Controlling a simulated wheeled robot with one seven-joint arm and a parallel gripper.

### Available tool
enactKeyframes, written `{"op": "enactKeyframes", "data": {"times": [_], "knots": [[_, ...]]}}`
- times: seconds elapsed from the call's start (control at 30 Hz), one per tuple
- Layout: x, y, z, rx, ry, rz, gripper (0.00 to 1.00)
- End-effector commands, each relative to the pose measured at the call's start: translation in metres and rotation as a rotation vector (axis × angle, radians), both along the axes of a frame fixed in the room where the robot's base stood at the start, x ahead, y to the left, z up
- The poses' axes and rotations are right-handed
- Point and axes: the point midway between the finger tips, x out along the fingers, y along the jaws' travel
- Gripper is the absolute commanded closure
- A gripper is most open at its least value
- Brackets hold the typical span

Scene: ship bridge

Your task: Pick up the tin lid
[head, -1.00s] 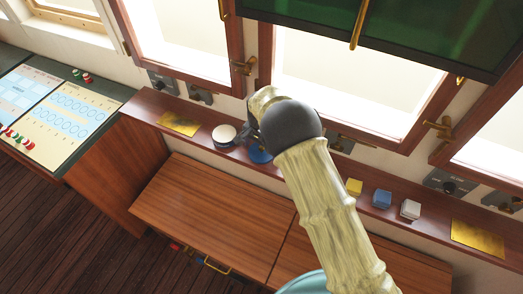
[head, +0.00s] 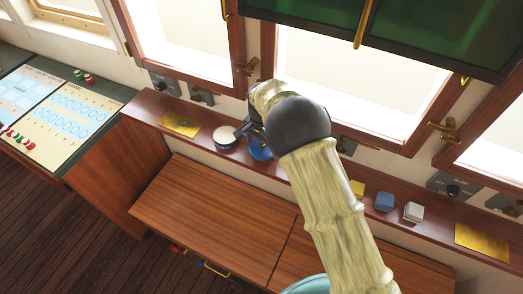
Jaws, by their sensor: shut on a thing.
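A round blue lid (head: 260,151) shows just below my gripper (head: 250,133), partly hidden behind my wrist and arm. My gripper is shut on the blue lid and holds it close above the narrow wooden ledge. The fingers are dark, small and partly covered by my wrist, so the exact grip is not clear.
The wooden ledge (head: 293,167) runs under the windows. It bears a brass plate (head: 180,125) at left, a yellow block (head: 357,188), a blue block (head: 384,201), a white block (head: 413,212) and another brass plate (head: 482,241). A lower wooden cabinet top (head: 215,215) in front is clear.

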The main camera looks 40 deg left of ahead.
Motion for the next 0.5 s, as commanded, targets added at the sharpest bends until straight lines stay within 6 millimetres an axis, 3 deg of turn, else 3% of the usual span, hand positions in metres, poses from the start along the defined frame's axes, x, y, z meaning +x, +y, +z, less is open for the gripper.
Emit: {"op": "enactKeyframes", "data": {"times": [0.3,0.5], "knots": [[0.0,0.001,0.057,0.002,-0.001,-0.001,0.34],[0.0,0.0,0.068,0.0,0.001,-0.001,0.34]]}}
